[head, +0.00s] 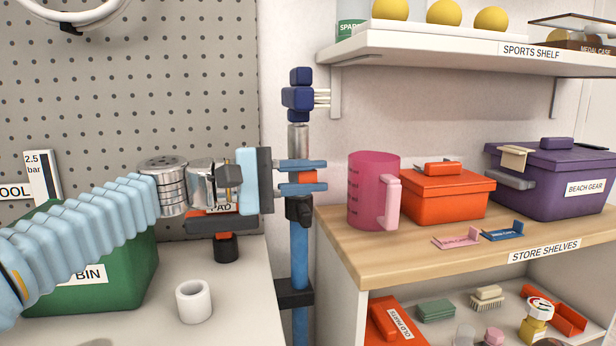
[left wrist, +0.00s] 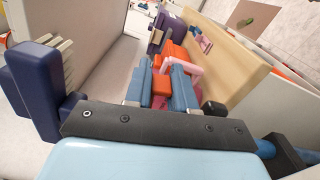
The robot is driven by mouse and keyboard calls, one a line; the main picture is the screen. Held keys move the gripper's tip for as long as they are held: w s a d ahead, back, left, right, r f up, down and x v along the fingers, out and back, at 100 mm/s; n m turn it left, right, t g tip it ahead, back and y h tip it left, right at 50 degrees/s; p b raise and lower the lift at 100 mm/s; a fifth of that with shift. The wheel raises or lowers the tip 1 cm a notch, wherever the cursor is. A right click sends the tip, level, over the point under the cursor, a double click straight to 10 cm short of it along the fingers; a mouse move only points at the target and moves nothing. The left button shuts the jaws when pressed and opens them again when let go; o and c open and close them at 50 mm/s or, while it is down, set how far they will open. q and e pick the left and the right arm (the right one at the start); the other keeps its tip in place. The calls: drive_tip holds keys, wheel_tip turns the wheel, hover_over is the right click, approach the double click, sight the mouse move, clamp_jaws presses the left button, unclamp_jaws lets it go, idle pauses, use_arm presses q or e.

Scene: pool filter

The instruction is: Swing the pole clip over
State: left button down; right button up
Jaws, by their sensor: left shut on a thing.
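A pole stands upright in the middle of the head view, with a blue lower tube (head: 300,262), a grey upper tube (head: 298,137) and a navy brush head (head: 299,97) on top. A black collar (head: 298,209) sits where the tubes meet. My left gripper (head: 318,177) is at the pole just above the collar, its light blue fingers one above the other. It is shut on a small orange-red piece (head: 308,177), apparently the pole clip. The left wrist view shows this piece (left wrist: 160,86) between the fingers. The fingers hide much of it. My right gripper is not in view.
A pink jug (head: 372,190), an orange box (head: 446,193) and a purple box (head: 553,177) stand on the wooden store shelf (head: 400,258) right of the pole. A green bin (head: 125,262) and a white roll (head: 194,300) are at left. A sports shelf (head: 440,50) overhangs at upper right.

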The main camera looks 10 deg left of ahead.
use_arm(q)
drive_tip(key=shift+n+p, duration=0.3)
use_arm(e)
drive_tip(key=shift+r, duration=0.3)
use_arm(q)
drive_tip(key=shift+r+n+p, duration=0.4)
drive_tip(key=shift+n+p, duration=0.1)
drive_tip(key=shift+p, duration=0.2)
drive_tip(key=n+p, duration=0.1)
drive_tip(key=r+n+p, duration=0.1)
drive_tip(key=n+p, duration=0.1)
drive_tip(key=shift+w+r, duration=0.15)
drive_tip(key=shift+r, duration=0.15)
drive_tip(key=n+p, duration=0.1)
drive_tip(key=p, duration=0.1)
drive_tip(key=shift+w+a+r+n+p, duration=0.1)
drive_tip(key=shift+w+r+n+p, duration=0.1)
drive_tip(key=shift+r+n+p, duration=0.15)
drive_tip(key=shift+n, duration=0.35)
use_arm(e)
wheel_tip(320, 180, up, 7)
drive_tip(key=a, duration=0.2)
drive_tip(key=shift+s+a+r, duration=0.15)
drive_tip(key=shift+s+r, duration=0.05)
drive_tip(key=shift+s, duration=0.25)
use_arm(q)
drive_tip(key=c, duration=1)
unclamp_jaws()
drive_tip(key=shift+w, duration=0.1)
